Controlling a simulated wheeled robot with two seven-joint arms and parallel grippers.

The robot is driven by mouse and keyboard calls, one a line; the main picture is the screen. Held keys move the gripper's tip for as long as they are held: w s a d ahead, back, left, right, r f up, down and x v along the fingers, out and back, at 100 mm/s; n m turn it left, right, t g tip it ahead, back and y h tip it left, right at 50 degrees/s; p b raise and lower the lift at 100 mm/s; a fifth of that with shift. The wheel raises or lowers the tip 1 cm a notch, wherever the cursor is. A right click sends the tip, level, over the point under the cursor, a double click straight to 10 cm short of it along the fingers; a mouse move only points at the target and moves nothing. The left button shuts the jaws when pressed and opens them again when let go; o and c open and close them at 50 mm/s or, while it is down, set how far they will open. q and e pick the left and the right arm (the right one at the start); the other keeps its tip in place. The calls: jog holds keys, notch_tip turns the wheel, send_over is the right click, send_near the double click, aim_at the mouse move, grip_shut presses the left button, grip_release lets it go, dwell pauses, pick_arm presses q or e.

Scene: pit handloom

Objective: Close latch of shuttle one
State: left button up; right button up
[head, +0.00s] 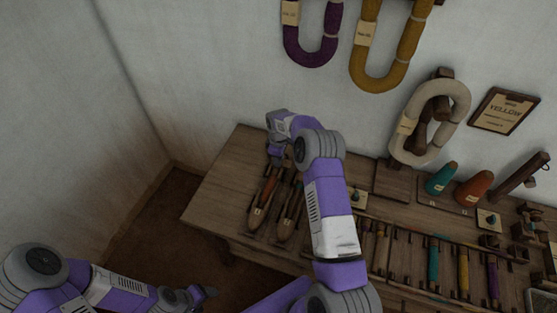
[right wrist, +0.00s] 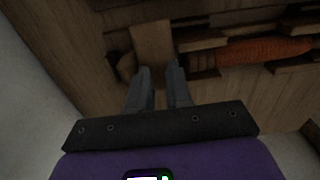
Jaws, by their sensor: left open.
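Shuttle one (head: 256,213), a long wooden shuttle with an orange-red bobbin, lies at the left of the wooden bench. Its bobbin also shows in the right wrist view (right wrist: 265,50). My right gripper (head: 274,160) reaches down at its far end. In the right wrist view its two fingers (right wrist: 161,70) stand apart at the near end of a flat wooden tab (right wrist: 153,42), which looks like the latch. I cannot tell whether they touch it or grip it. My left gripper (head: 207,293) is open and empty, low at the left, away from the bench.
A second shuttle (head: 286,230) lies close to the right of shuttle one. The bench (head: 220,180) carries several bobbins in a rack, and teal and orange cones (head: 474,188) at the right. Yarn hanks (head: 385,75) hang on the wall behind. The left wall stands near the bench.

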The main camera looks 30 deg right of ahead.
grip_shut()
jog(key=shift+m, duration=0.3)
jog(key=m, duration=0.3)
jog(key=shift+m, duration=0.3)
jog(key=m, duration=0.9)
jog(key=shift+m, duration=2.3)
